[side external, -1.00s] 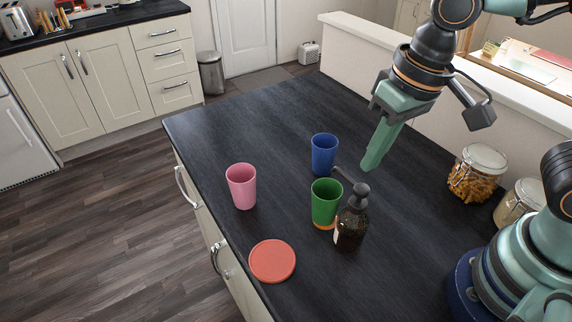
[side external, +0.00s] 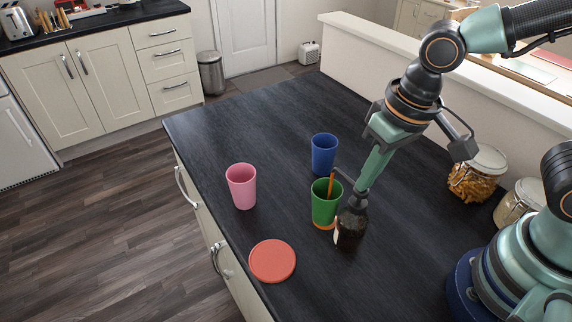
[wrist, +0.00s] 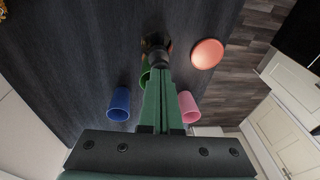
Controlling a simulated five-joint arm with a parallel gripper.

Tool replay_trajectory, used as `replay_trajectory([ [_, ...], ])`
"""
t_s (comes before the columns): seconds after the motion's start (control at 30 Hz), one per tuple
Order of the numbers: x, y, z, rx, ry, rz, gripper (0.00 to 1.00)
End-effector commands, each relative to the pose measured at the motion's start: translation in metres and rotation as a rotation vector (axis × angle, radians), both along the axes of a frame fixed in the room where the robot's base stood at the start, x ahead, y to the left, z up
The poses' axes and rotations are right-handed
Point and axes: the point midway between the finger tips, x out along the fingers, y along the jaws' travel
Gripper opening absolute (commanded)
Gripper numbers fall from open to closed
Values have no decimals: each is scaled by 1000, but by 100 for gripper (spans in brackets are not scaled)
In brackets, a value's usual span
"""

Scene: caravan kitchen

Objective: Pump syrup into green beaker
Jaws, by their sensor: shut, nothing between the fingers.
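The green beaker (side external: 325,206) stands upright on an orange coaster (side external: 323,226) on the dark counter. The dark syrup bottle (side external: 350,230) stands just right of it, its pump spout reaching over the beaker's mouth. An amber stream of syrup (side external: 331,186) runs down from the spout into the beaker. My gripper (side external: 362,189) is shut and empty, its tips on the pump head. In the wrist view my shut fingers (wrist: 163,84) point at the pump head (wrist: 156,42) and hide much of the green beaker (wrist: 145,76).
A blue cup (side external: 323,156) stands behind the green beaker and a pink cup (side external: 241,187) to its left. A flat red-orange disc (side external: 272,261) lies near the front edge. Glass jars (side external: 477,175) stand at the right, near my base.

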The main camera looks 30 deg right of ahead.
Motion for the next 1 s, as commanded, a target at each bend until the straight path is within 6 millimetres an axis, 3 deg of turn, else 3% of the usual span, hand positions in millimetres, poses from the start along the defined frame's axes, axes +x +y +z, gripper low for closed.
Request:
replay_trajectory([
  [0.27,-1,0,-14,-2,3,0,0],
  [0.53,-1,0,-13,-1,3,0,0],
  [1.0,-19,0,16,6,3,2,0],
])
